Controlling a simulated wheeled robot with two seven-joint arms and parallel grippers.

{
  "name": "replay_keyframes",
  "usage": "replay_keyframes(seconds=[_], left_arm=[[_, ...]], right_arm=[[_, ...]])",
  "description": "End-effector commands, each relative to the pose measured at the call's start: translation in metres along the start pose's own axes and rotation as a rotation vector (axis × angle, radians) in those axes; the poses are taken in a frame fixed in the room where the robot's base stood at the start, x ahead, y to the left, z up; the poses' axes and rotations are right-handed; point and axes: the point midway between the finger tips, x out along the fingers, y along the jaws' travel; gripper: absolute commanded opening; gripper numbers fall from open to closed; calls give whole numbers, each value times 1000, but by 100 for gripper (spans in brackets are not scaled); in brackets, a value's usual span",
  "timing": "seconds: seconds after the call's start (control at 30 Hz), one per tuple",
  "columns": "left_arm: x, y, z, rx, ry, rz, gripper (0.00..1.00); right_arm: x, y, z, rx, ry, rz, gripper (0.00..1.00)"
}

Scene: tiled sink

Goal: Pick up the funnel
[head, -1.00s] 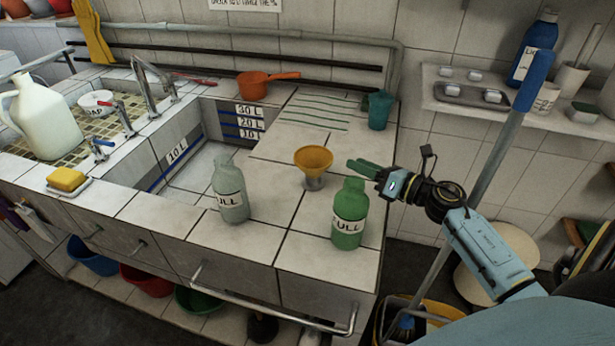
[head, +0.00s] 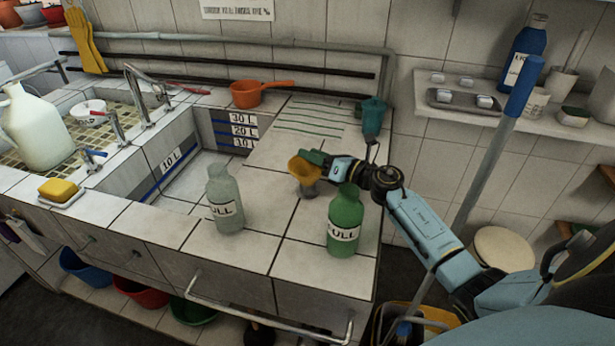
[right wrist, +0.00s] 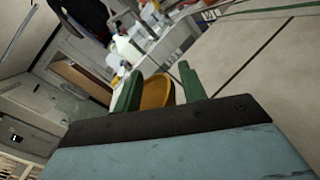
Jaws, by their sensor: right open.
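In the right wrist view the funnel (right wrist: 157,93) shows between my two spread fingers (right wrist: 158,88). The right gripper is open; I cannot tell whether a finger touches the funnel. The funnel's lower part is hidden in the wrist view. My left gripper is out of view.
A green bottle (head: 345,222) stands just in front of my right wrist. A clear grey bottle (head: 225,200) stands to the left, near the sink basin (head: 185,180). A teal cup (head: 373,116) and an orange saucepan (head: 257,93) are behind. A blue-topped pole (head: 490,150) rises at the right.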

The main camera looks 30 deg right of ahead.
Motion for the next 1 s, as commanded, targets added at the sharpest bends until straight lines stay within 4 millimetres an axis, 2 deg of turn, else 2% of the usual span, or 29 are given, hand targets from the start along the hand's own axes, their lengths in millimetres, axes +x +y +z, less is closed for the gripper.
replay_keyframes(seconds=[0.2,0.23,0.53,1.0], left_arm=[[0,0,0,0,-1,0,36],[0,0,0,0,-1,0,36],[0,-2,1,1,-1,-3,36],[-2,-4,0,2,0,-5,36]], right_arm=[[1,0,0,0,1,-1,42],[1,0,0,0,1,-1,39],[1,0,0,0,1,-1,0],[0,1,2,-1,2,-1,0]])
